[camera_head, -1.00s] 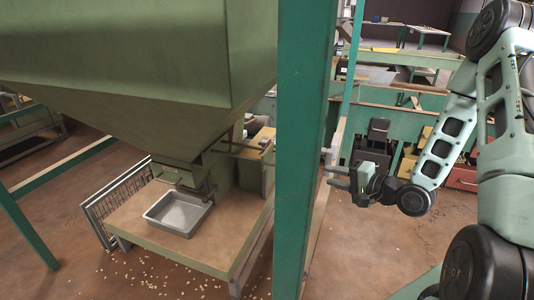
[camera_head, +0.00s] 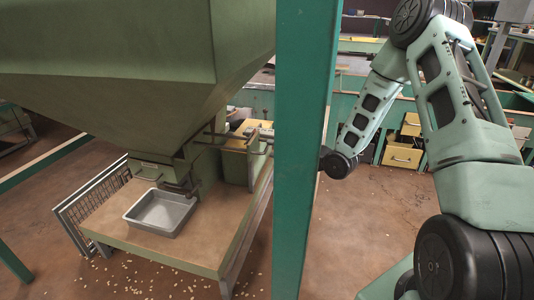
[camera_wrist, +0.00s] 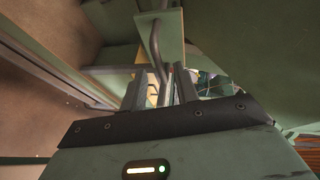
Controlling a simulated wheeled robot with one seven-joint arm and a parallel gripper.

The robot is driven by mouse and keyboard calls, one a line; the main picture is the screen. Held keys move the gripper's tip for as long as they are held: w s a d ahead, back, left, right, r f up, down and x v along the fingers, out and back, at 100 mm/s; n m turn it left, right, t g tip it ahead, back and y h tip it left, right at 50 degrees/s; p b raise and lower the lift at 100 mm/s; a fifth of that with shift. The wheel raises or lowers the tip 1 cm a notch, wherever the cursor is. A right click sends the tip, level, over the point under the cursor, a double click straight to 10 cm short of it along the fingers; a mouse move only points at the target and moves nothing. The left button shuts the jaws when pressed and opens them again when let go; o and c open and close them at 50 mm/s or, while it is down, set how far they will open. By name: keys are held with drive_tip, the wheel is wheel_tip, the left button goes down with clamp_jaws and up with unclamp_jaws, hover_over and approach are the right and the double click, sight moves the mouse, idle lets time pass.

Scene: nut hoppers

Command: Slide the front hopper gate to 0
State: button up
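The green hopper (camera_head: 110,120) fills the upper left of the head view. Its outlet and gate parts (camera_head: 178,184) sit at its bottom, above a metal tray (camera_head: 140,222); the exact gate opening is too small to tell. A thin rod (camera_head: 212,138) stands out from the hopper's right side. In the head view my gripper is mostly hidden behind the teal post. In the wrist view my gripper (camera_wrist: 160,82) has its fingers apart, with a bent metal bar (camera_wrist: 155,45) showing between and beyond them. I cannot tell whether it touches them.
The teal post (camera_head: 305,150) stands between the hopper and my arm. The tray stands on a wooden-topped stand (camera_head: 105,212), with a wire grille (camera_head: 90,195) at its left. Nuts are scattered on the floor. The floor right of the post is open.

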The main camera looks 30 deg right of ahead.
sight(255, 145)
drive_tip(key=shift+b+x, duration=0.4)
drive_tip(key=shift+x, duration=1.55)
clamp_jaws()
drive_tip(key=shift+w+a+p, duration=0.7)
drive_tip(key=shift+w+a, duration=0.3)
unclamp_jaws()
drive_tip(key=shift+w, duration=0.1)
drive_tip(key=shift+r, duration=0.1)
